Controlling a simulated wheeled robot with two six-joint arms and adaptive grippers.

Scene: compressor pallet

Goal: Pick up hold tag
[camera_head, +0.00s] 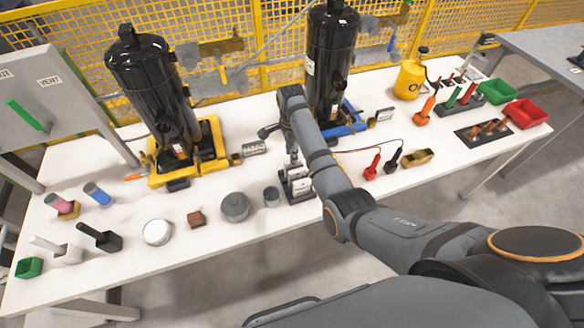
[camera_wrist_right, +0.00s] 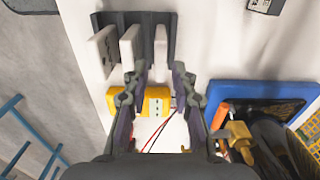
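A dark tag rack (camera_head: 301,199) stands near the front edge of the table and holds several upright white tags (camera_head: 297,184). In the right wrist view the rack (camera_wrist_right: 150,17) shows with white tags standing in its slots. I cannot read which one is the hold tag. My right gripper (camera_head: 292,163) is directly above the rack, pointing down. In the wrist view its fingers (camera_wrist_right: 159,70) are apart, with one white tag (camera_wrist_right: 160,45) in line with the gap between them. I cannot tell whether they touch it. My left gripper is not in view.
Two black compressors stand behind, on a yellow tray (camera_head: 207,168) and a blue tray (camera_head: 350,125). Red (camera_head: 372,165) and black (camera_head: 394,160) clamps with wires lie to the right.

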